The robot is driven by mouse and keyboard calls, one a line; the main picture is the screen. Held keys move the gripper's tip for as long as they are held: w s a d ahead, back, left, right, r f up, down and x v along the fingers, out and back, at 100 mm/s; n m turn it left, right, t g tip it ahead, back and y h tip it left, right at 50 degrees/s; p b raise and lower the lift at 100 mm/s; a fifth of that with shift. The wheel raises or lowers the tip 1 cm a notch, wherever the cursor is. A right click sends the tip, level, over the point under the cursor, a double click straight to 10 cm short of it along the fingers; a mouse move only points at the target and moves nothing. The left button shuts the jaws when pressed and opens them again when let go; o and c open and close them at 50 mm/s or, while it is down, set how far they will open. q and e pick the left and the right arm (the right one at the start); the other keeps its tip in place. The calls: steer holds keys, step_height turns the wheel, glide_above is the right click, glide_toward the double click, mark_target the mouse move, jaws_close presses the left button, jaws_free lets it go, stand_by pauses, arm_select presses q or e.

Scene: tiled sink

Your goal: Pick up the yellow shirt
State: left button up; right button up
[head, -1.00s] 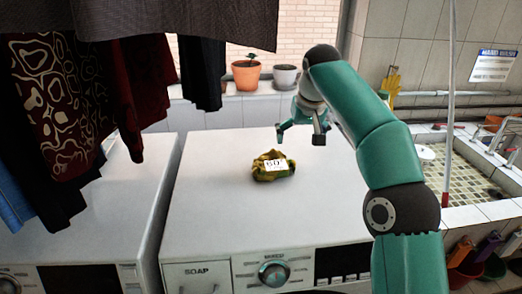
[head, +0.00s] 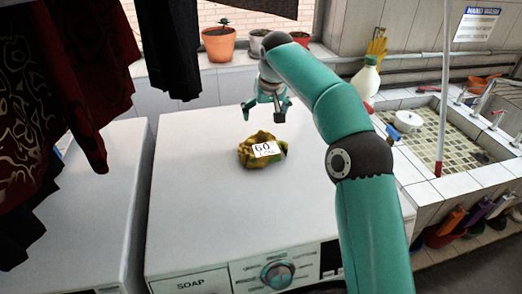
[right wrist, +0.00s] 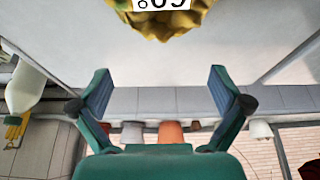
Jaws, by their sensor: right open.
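The yellow shirt (head: 250,158) is a crumpled yellow-green bundle with a white "60" label, lying on the white washing machine top (head: 200,190). In the right wrist view the shirt (right wrist: 172,24) shows at the top edge, upside down and partly cut off. My right gripper (head: 263,113) is open and empty. In the head view it appears just above the shirt, toward the back, apart from it. In the right wrist view its open fingers (right wrist: 158,92) have no cloth between them. My left gripper is not in view.
Dark clothes (head: 60,90) hang at the left, and more hang at the top. Potted plants (head: 218,43) stand on the ledge behind. A white bottle (head: 366,78) and a tiled sink (head: 455,135) are at the right. The machine top around the shirt is clear.

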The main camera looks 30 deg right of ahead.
mark_target(261, 130)
steer(key=x, duration=0.3)
steer(key=shift+a+p+x, duration=0.2)
steer(key=shift+p+x, duration=0.4)
steer(key=shift+x, duration=1.95)
steer(key=shift+w, duration=0.1)
steer(key=shift+c, duration=0.2)
steer(key=c, duration=1.4)
steer(key=shift+r, duration=0.15)
